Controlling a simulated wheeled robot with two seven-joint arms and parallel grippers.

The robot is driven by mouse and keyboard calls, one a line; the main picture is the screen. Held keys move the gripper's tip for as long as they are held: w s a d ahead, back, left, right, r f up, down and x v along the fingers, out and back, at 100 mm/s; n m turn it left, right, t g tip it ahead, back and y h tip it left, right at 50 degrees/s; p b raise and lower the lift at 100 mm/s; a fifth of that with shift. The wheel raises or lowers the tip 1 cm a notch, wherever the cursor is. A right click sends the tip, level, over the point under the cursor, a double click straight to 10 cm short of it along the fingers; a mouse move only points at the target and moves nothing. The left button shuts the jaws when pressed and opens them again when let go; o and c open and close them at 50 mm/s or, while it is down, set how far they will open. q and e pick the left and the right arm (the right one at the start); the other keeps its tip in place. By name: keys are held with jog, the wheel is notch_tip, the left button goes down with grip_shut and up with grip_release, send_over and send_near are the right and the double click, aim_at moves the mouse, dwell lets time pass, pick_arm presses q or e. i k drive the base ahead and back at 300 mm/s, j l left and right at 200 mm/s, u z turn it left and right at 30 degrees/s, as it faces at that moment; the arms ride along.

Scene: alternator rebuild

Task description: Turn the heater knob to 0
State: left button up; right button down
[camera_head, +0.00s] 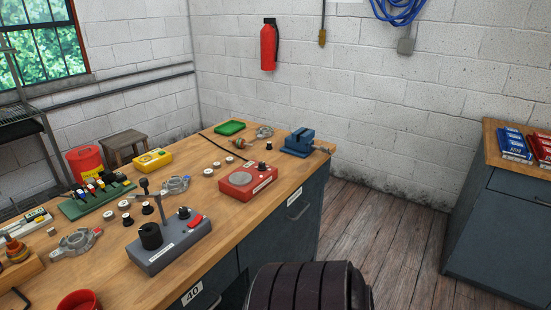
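A red box (247,182) with a pale round plate on top stands on the wooden workbench, right of centre; it looks like the heater. A small black knob (262,166) sits at its back right corner. A white label shows on its front, too small to read, and the knob's setting cannot be made out. A grey box (170,247) with black knobs, an upright lever and a red switch stands nearer on the bench. Neither of my grippers is in view.
The workbench (225,222) carries a blue vise (298,142), a green tray (229,128), a yellow device (152,160), a green rack of tools (97,197) and metal housings (77,241). Wooden floor (392,225) lies clear between it and a grey cabinet (503,228).

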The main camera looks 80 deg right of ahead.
aim_at(262, 167)
jog(key=z, duration=2.25)
